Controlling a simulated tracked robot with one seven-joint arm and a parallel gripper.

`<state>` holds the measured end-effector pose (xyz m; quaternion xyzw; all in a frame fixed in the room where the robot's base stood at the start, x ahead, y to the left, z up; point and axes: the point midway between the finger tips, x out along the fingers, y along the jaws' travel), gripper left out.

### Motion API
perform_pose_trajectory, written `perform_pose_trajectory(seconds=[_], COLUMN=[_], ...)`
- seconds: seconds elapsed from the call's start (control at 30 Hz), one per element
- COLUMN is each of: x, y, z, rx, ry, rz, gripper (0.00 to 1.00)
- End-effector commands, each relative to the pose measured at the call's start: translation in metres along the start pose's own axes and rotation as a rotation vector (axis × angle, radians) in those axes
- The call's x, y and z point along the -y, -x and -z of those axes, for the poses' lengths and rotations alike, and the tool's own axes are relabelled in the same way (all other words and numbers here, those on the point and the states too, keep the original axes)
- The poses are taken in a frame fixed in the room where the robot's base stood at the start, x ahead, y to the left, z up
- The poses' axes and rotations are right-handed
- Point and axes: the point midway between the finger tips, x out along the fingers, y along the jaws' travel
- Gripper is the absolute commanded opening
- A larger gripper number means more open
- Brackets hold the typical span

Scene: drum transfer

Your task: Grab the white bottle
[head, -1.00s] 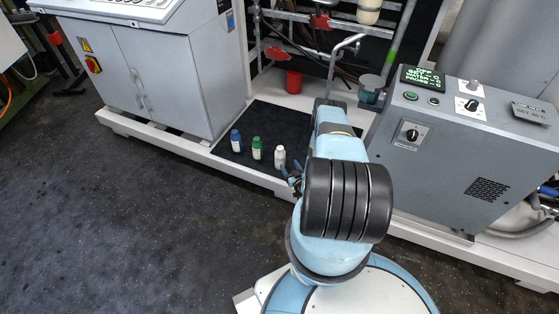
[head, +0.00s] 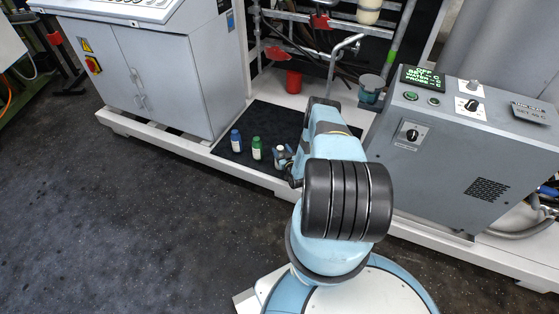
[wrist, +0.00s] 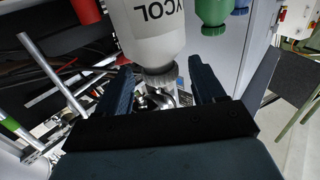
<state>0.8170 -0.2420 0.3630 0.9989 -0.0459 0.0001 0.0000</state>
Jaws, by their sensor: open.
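The white bottle (head: 280,149) stands on the black mat, at the right end of a row of bottles. In the wrist view the white bottle (wrist: 155,35) shows lettering ending in "YCOL" and a ribbed cap, and appears upside down. My gripper (head: 285,162) is at the bottle in the head view and covers part of it. In the wrist view my gripper (wrist: 162,85) is open, with its two dark fingers to either side of the bottle's cap end. I cannot tell whether the fingers touch the bottle.
A green bottle (head: 257,147) and a blue bottle (head: 236,140) stand to the left on the black mat (head: 285,117). A red container (head: 293,82) stands behind. A grey cabinet (head: 175,80) is at left and a grey control box (head: 455,150) at right.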

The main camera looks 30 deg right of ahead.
Motion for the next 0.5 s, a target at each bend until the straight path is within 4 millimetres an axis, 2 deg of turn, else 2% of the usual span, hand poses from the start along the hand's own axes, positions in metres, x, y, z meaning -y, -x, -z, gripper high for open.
perform_pose_trajectory(seconds=[0.13, 0.43, 0.5], x=[0.000, 0.000, 0.000], y=[-0.015, -0.019, -0.019], z=[0.000, -0.001, -0.001], rx=[-0.001, 0.001, 0.001], ry=[0.000, 0.000, 0.000], rz=[0.000, 0.000, 0.000], gripper=[0.69, 0.69, 0.62])
